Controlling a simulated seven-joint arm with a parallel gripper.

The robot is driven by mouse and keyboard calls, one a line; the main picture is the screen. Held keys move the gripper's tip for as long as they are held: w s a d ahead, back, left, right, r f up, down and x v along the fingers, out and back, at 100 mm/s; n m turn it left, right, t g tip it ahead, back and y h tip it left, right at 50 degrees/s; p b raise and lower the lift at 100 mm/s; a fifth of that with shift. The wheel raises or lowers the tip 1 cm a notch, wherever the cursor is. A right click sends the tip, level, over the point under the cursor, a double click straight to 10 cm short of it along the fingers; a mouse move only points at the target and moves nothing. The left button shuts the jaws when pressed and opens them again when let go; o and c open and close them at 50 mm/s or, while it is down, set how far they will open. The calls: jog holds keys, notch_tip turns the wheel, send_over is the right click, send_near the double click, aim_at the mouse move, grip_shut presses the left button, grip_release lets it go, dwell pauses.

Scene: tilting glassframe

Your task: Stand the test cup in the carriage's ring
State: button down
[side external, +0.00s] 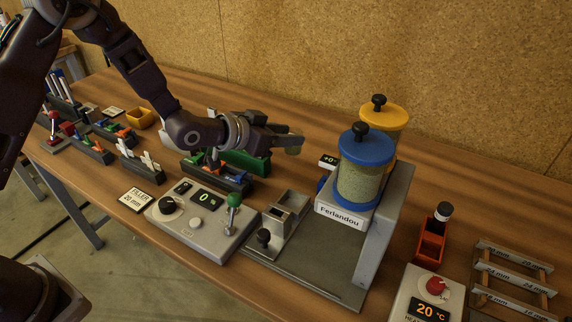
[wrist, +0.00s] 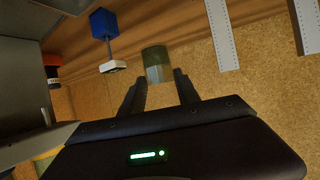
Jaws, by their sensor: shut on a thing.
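My gripper (side external: 290,142) is held level above the table, left of the hopper. It is shut on the test cup (side external: 293,151), a small, see-through, greenish cup. In the wrist view the cup (wrist: 156,60) sits at the tips of the fingers (wrist: 161,77). In the side view the fingers hide much of it, and its contents cannot be told. The grey carriage (side external: 291,203), with a square-looking opening and a black knob (side external: 263,237), is on the dark base plate (side external: 320,268), below the cup and nearer the camera. Its ring is not clearly made out.
The blue-lidded hopper (side external: 364,172) on its grey stand (side external: 384,220) rises close right of the cup; a yellow-lidded one (side external: 384,114) is behind. A control box with a green-knobbed lever (side external: 233,202) stands left of the carriage. Block racks (side external: 215,177) lie below my arm.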

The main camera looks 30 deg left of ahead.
aim_at(280, 217)
jog(key=s+d+r+n+y, duration=0.2)
jog(key=s+d+n+y, duration=0.3)
jog(key=s, duration=0.4)
jog(key=shift+m+t, duration=0.4)
jog(key=f, duration=1)
jog(key=shift+d, duration=0.35)
jog(key=shift+f, duration=0.2)
jog(key=c, duration=0.9)
grip_release()
jog(key=shift+r, duration=0.1)
